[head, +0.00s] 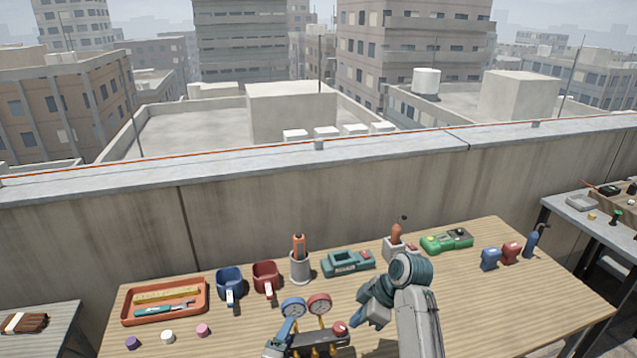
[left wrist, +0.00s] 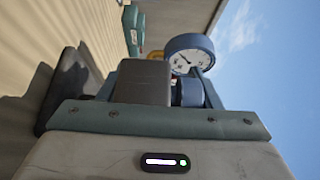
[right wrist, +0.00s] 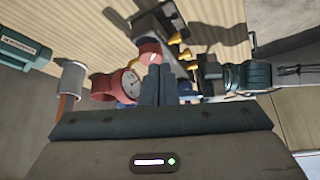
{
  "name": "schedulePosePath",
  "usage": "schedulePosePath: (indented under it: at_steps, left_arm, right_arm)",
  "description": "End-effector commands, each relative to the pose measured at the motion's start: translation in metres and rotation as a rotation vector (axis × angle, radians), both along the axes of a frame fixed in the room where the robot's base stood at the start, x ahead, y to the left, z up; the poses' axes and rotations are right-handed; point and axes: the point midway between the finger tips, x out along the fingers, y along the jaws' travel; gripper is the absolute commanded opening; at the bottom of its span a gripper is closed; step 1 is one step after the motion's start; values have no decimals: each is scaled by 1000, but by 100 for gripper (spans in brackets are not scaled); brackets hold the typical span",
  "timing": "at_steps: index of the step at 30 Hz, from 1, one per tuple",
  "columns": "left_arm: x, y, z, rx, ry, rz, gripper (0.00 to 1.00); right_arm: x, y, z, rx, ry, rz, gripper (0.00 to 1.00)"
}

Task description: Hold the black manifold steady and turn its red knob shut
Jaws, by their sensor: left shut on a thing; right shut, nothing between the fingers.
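The black manifold (head: 322,344) is at the table's front edge, with a blue gauge (head: 293,307), a red gauge (head: 319,303) and yellow fittings (right wrist: 175,40). My left gripper (head: 283,336) is shut on the manifold's left end. In the left wrist view the manifold's dark end (left wrist: 143,82) fills the space between the fingers, beside the blue gauge (left wrist: 187,55). The red knob (head: 340,327) is at the manifold's right end. My right gripper (head: 362,318) is shut and empty just right of the knob. In the right wrist view its fingertips (right wrist: 155,72) partly cover the knob (right wrist: 149,50); contact is unclear.
An orange tray (head: 200,312) lies left. Small blue and red items (head: 500,255) stand right. The table's right front is clear.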

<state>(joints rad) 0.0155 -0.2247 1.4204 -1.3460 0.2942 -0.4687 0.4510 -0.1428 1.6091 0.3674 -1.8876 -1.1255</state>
Motion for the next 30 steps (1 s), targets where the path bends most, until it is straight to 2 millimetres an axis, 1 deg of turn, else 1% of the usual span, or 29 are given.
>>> schedulePosePath:
  at_steps: [1, 5, 14, 17, 22, 26, 30]
  left_arm:
    - [-1, 0, -2, -1, 2, 0, 0]
    - [-1, 0, -2, -1, 3, 0, 0]
    - [-1, 0, -2, -1, 3, 0, 0]
    - [-1, 0, -2, -1, 3, 0, 0]
    - [-1, 0, -2, 0, 2, 0, 0]
    - [-1, 0, -2, 0, 2, 0, 0]
    - [-1, 0, -2, 0, 2, 0, 0]
  right_arm:
    - [0, 0, 5, 1, -2, 0, 0]
    - [0, 0, 14, 0, -1, 0, 0]
    - [0, 0, 15, -1, 0, 0, 0]
    - [7, -2, 18, -1, -1, 0, 0]
    - [25, -5, 24, -2, 0, 0, 0]
    - [25, -5, 15, -1, 3, 0, 0]
    - [25, -5, -1, -2, 3, -1, 0]
